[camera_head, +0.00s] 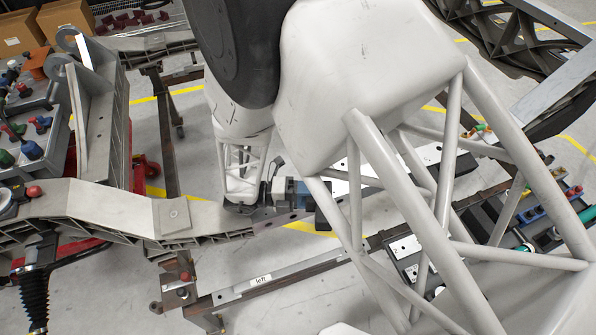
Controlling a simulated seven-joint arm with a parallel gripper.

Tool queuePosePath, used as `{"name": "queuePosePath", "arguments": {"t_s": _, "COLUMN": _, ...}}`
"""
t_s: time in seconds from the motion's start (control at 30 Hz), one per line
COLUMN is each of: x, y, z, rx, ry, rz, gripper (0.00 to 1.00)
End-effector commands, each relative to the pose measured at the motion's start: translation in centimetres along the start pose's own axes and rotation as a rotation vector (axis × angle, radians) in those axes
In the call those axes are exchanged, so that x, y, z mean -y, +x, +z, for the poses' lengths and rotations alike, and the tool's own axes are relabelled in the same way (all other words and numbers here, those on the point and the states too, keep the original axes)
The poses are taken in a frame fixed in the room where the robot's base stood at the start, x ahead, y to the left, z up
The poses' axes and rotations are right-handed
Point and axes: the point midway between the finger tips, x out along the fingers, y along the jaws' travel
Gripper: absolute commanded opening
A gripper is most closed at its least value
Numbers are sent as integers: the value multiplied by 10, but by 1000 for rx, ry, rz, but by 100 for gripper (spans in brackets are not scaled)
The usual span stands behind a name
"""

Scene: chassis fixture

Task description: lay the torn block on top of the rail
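My gripper (292,197) is small and partly hidden behind my own white arm links near the picture's middle. A small blue-grey block (287,191) shows between dark parts at the gripper. I cannot tell whether the fingers are closed on it, or make out a torn edge. The grey metal rail (205,217) runs from the left toward the middle, and its end lies just below and left of the gripper. I cannot tell whether the block touches it.
A lower metal bar with a "left" label (261,280) crosses the lower middle. A tray of colored parts (25,125) stands at the left, and cardboard boxes (65,15) at the top left. A dark frame (500,40) fills the top right. Grey floor shows between.

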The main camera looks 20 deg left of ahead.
Motion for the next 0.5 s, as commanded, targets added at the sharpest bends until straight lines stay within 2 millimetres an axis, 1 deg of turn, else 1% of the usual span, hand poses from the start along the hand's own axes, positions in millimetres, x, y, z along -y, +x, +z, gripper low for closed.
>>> {"name": "queuePosePath", "arguments": {"t_s": 0.03, "x": -2, "y": -3, "z": 10, "rx": 0, "ry": 1, "rz": 0, "gripper": 24}}
{"name": "queuePosePath", "arguments": {"t_s": 0.1, "x": -3, "y": -8, "z": 22, "rx": 1, "ry": 0, "rz": 1, "gripper": 24}}
{"name": "queuePosePath", "arguments": {"t_s": 0.5, "x": -10, "y": -31, "z": 89, "rx": 0, "ry": 0, "rz": -1, "gripper": 24}}
